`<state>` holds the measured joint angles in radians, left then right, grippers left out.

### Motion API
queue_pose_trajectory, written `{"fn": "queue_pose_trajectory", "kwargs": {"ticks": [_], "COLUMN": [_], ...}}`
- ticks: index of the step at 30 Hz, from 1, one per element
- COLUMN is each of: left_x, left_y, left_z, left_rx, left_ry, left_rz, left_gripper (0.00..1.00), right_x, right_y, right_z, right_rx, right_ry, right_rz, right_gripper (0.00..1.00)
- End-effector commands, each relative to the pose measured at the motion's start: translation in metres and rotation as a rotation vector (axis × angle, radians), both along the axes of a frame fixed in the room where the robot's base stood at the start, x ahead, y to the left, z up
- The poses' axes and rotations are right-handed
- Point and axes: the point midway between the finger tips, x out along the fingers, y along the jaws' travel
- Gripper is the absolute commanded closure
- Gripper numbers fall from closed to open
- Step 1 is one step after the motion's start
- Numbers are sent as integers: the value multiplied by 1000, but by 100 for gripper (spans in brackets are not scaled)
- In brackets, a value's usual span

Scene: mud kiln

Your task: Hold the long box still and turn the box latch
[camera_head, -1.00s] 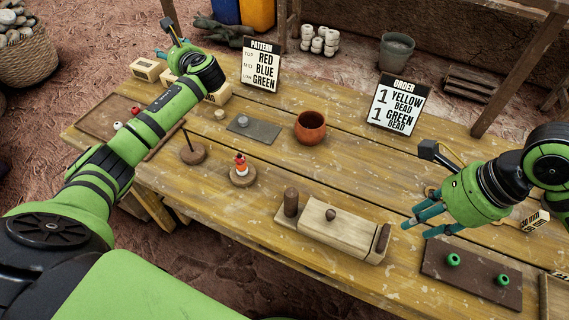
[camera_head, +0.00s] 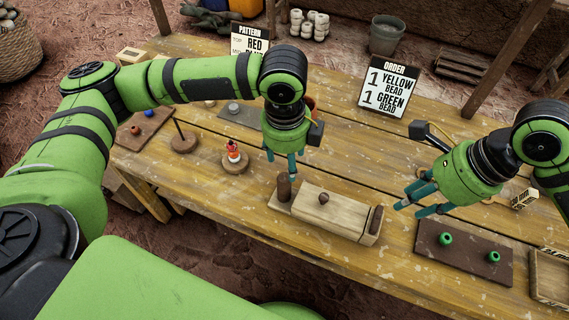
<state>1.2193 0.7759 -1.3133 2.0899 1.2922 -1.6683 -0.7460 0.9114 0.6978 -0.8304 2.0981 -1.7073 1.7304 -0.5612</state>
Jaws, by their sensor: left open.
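The long box (camera_head: 325,214) is a pale wooden block on the table with a round dark knob (camera_head: 323,198) on its top. A dark upright peg (camera_head: 284,188) stands at its left end, and a dark brown piece (camera_head: 375,221) stands at its right end. I cannot tell for certain which of these is the latch. My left gripper (camera_head: 281,166) is open and empty, pointing down just behind the box's left end, apart from it. My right gripper (camera_head: 414,201) is to the right of the box with its teal fingers spread, open and empty, not touching it.
A brown tray with green beads (camera_head: 464,252) lies right of the box. A post stand with stacked red and white beads (camera_head: 234,158) and an empty post stand (camera_head: 183,142) are to the left. The order sign (camera_head: 389,89) and pattern sign (camera_head: 250,40) stand behind. My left arm hides the clay pot's most part.

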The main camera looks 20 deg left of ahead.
Motion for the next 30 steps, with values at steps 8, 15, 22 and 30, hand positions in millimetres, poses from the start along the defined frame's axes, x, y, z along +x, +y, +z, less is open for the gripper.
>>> {"fn": "queue_pose_trajectory", "kwargs": {"ticks": [8, 15, 22, 30], "left_x": [-24, -24, -23, -23], "left_y": [-2, -2, -3, -3], "left_z": [-15, -50, -69, -71], "left_rx": [12, 11, 10, 10], "left_ry": [77, 75, 72, 71], "left_rz": [-27, -26, -27, -27], "left_gripper": [42, 42, 42, 42], "right_x": [0, 0, 0, 0], "right_y": [0, 0, 0, 0], "right_z": [0, 0, 0, 0], "right_rx": [0, 0, 0, 0], "right_ry": [0, 0, 0, 0], "right_rz": [0, 0, 0, 0], "right_gripper": [61, 61, 61, 61]}}
